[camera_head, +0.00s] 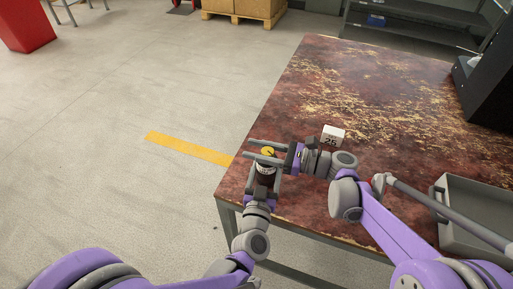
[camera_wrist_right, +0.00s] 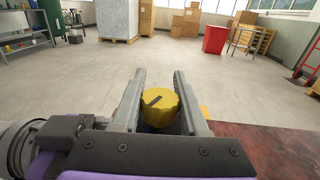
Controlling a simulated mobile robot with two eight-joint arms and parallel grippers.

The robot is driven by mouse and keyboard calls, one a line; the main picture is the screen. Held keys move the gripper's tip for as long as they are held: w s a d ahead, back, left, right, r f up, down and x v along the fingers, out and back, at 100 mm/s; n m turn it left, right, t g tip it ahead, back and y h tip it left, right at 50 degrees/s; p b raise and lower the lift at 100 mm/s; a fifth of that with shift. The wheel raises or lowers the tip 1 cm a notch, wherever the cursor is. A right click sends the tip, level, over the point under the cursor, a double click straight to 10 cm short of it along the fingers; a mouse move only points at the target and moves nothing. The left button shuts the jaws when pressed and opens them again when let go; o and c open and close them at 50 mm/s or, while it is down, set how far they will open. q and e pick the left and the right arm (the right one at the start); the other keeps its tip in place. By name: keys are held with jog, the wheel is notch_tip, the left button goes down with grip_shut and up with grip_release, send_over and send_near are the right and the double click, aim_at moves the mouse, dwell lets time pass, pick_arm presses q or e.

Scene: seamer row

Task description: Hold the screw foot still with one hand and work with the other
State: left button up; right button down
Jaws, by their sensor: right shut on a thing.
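The screw foot has a round yellow top (camera_head: 267,151) with a dark mark, above a dark body (camera_head: 265,168). It is near the left front corner of the table. My right gripper (camera_head: 248,149) comes in from the right and is shut on the yellow top, one finger on each side. The yellow top (camera_wrist_right: 160,107) also shows between the fingers of my right gripper (camera_wrist_right: 160,74) in the right wrist view. My left gripper (camera_head: 264,177) comes up from below, its fingers on both sides of the dark body. The lower end of the foot is hidden.
The table (camera_head: 350,90) has a worn red-brown top, mostly clear at the back. A white block marked 25 (camera_head: 333,135) stands just behind my right gripper. A grey tray (camera_head: 480,205) is at the right, and a black box (camera_head: 490,85) at the back right.

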dwell(0.3)
jog(key=shift+c, duration=2)
grip_release()
notch_tip(320, 180, up, 10)
pick_arm(q)
jog(key=o, duration=1.5)
